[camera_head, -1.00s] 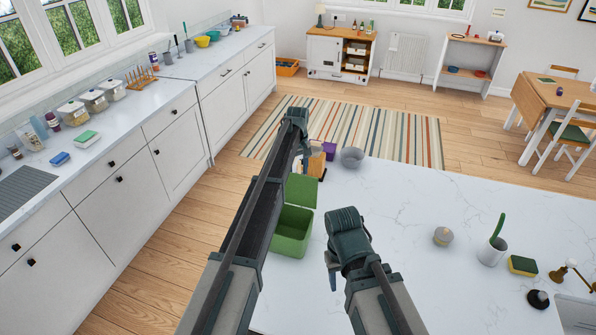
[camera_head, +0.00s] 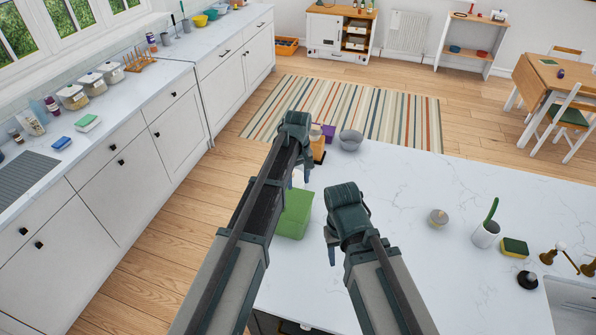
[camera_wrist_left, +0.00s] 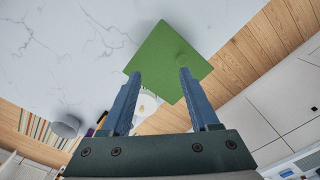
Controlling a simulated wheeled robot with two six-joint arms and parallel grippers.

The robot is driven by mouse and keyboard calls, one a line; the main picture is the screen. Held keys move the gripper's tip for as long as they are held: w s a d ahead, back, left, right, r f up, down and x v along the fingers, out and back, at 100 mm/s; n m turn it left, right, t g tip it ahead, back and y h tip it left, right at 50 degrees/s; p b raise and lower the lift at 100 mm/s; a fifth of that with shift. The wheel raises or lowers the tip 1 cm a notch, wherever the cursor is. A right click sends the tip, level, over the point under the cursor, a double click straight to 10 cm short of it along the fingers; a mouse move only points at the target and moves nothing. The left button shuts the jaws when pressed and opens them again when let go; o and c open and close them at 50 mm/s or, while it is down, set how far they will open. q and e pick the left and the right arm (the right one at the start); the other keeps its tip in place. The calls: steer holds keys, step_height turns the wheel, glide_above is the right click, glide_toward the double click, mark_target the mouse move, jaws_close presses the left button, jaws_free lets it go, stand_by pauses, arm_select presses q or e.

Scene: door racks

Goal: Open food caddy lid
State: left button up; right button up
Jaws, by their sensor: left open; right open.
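The green food caddy (camera_head: 295,218) stands at the left edge of the white marble worktop, partly hidden by my left arm. Its top looks covered by the flat green lid (camera_wrist_left: 170,58), which appears shut; no inside shows. My left gripper (camera_head: 302,175) is open, with its blue fingers above the far side of the caddy. In the left wrist view the open fingers (camera_wrist_left: 160,75) point toward the lid with nothing between them, and I cannot tell whether they touch it. My right gripper (camera_head: 333,250) is open and empty over the worktop, right of the caddy.
A grey bowl (camera_head: 350,140), a purple item (camera_head: 328,132) and a wooden item (camera_head: 318,148) stand behind the caddy. The middle worktop is clear.

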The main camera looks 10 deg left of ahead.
stand_by(0.4)
arm_select(q)
steer(key=s+f+m+b, duration=0.3)
steer(key=s+f+b, duration=0.4)
steer(key=s, duration=0.1)
steer(key=s+d+f+m+b, duration=0.1)
steer(key=s+f+m+b, duration=0.2)
steer(key=s+f+b, duration=0.5)
steer(key=s+d+f+m+y+b, duration=0.1)
steer(key=s+f+m+b, duration=0.3)
steer(key=s+f+b, duration=0.3)
steer(key=shift+s+d+f+b, duration=0.1)
steer(key=shift+s+f+b, duration=0.05)
steer(key=shift+s, duration=0.4)
steer(key=shift+s+d+f+b, duration=0.1)
steer(key=shift+s+b, duration=0.05)
steer(key=shift+s, duration=0.35)
arm_select(e)
step_height(320, 180, down, 23)
steer(key=shift+w+r, duration=0.1)
steer(key=shift+r, duration=0.1)
arm_select(q)
steer(key=shift+s+f+m, duration=0.25)
steer(key=shift+s+m, duration=0.05)
steer(key=shift+s, duration=0.15)
arm_select(e)
steer(key=shift+f, duration=0.25)
